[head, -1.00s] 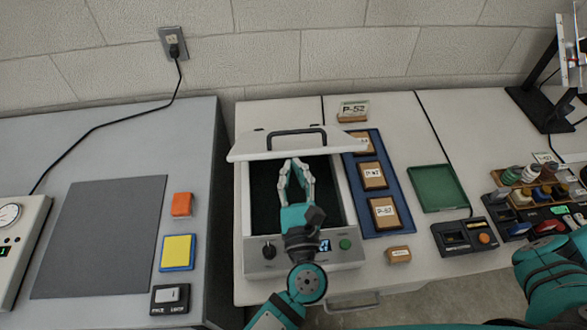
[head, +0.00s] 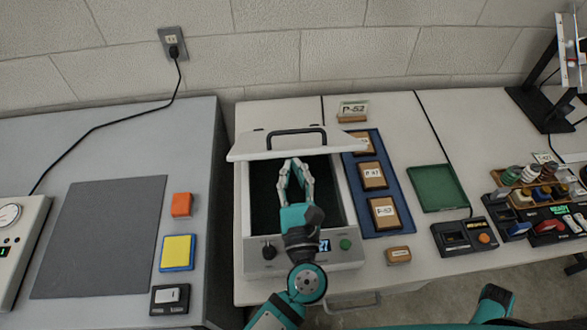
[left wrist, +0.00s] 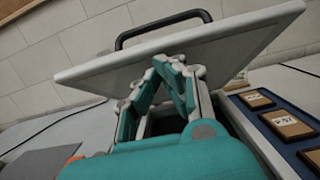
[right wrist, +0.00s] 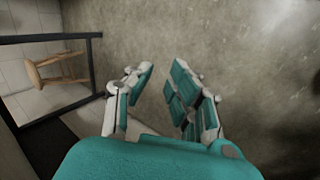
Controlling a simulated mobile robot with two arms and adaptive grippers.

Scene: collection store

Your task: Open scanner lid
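The scanner (head: 300,262) is a white box with a dark bed, a black knob, a small display and a green button. Its white lid (head: 245,147) with a black handle (head: 297,131) is raised and tilted up at the back; it also shows in the left wrist view (left wrist: 225,42). My left gripper (head: 296,163) is over the bed, its fingertips together close under the lid's front part. I cannot tell whether they touch it. It holds nothing visible. My right gripper (right wrist: 158,70) is open and empty over bare floor, away from the scanner.
A blue tray (head: 400,222) with labelled brown boxes stands right of the scanner. Beyond it are a green tray (head: 437,188) and a black device (head: 464,237). Left, a grey table holds a dark mat (head: 100,235) and orange and yellow blocks. A small box (head: 398,255) lies near the front edge.

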